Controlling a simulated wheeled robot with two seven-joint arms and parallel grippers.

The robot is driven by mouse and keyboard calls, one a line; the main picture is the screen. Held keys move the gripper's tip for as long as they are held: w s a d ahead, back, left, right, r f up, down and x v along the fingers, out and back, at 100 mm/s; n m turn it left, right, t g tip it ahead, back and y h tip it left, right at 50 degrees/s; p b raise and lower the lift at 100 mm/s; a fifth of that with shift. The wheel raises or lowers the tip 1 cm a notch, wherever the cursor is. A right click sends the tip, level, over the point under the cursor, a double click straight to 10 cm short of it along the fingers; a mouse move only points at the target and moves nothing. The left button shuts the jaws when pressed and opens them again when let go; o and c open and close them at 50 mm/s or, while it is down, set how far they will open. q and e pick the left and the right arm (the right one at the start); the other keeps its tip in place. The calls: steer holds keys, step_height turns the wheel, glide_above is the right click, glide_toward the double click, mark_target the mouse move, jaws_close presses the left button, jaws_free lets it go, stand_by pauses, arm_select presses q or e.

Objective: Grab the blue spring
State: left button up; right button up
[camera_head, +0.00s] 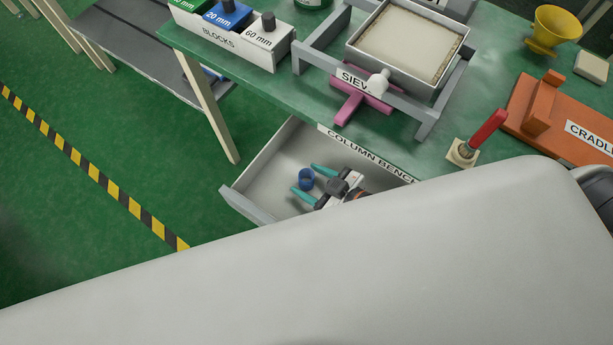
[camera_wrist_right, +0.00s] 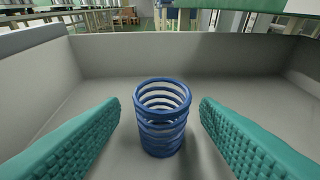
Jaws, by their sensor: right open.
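The blue spring (camera_head: 306,179) stands upright in the open grey drawer (camera_head: 262,160) of the column bench. In the right wrist view the spring (camera_wrist_right: 162,116) is in the middle, between the two teal fingers. My right gripper (camera_head: 308,182) is open in the drawer, with one finger on each side of the spring. In the right wrist view a gap shows between the spring and each finger of the gripper (camera_wrist_right: 161,125). My left gripper is not in view.
The drawer walls (camera_wrist_right: 180,55) surround the gripper. Above is the green bench top (camera_head: 300,95) with a sieve (camera_head: 405,45) on a grey stand, a pink object (camera_head: 350,108), a block holder (camera_head: 232,42), a red-handled brush (camera_head: 485,132) and an orange cradle (camera_head: 550,120).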

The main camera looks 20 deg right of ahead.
steer(key=shift+x, duration=0.95)
steer(key=shift+d, duration=0.1)
steer(key=shift+c, duration=0.5)
steer(key=c, duration=1)
steer(key=shift+o, duration=0.2)
